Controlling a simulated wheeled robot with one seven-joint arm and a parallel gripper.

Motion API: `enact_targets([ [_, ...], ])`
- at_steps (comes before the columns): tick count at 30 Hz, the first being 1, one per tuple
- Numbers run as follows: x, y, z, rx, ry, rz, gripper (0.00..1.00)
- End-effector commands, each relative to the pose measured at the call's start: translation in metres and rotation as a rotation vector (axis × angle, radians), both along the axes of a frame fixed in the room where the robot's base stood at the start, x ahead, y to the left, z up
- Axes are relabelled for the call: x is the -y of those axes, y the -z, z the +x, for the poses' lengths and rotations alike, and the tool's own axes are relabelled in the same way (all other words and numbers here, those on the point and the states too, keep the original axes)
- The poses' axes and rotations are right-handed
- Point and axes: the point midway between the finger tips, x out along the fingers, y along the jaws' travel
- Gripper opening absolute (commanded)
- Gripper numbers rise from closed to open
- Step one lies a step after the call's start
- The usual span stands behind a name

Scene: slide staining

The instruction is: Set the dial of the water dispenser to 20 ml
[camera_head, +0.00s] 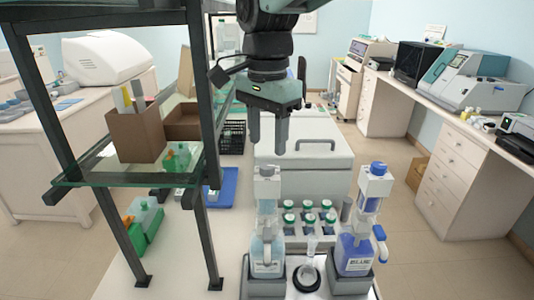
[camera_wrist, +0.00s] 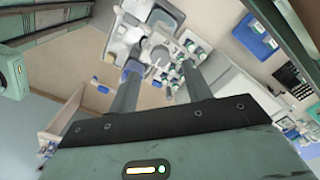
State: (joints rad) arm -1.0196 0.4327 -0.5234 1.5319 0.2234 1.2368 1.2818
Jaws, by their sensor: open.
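Two bottle-top dispensers stand at the front of the bench. The left one (camera_head: 267,245) has a pale, clear bottle and a grey-white top; it seems to be the water dispenser, though its label is too small to read. The right one (camera_head: 356,245) has a blue bottle and a blue cap. The dial and its setting cannot be made out. My gripper (camera_head: 267,148) points down, open and empty, above and behind the left dispenser's top in the picture, apart from it. Its two fingers also show in the wrist view (camera_wrist: 162,75), with the bench items beyond them.
Several green-capped bottles (camera_head: 308,215) stand in a rack behind the dispensers. A small glass vessel (camera_head: 308,262) stands on a dark round base between them. A large grey box (camera_head: 300,165) is behind. A dark-framed glass shelf (camera_head: 120,172) rises at the left.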

Motion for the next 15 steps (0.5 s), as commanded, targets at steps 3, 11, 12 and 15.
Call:
enact_targets([
  [3, 0.000, 0.020, -0.001, -0.004, 0.001, -0.002, 0.49],
  [11, 0.000, 0.048, 0.000, -0.001, 0.000, 0.000, 0.49],
  [12, 0.000, 0.050, 0.000, -0.001, 0.000, 0.000, 0.49],
  [15, 0.000, 0.053, 0.000, -0.001, 0.000, 0.001, 0.49],
])
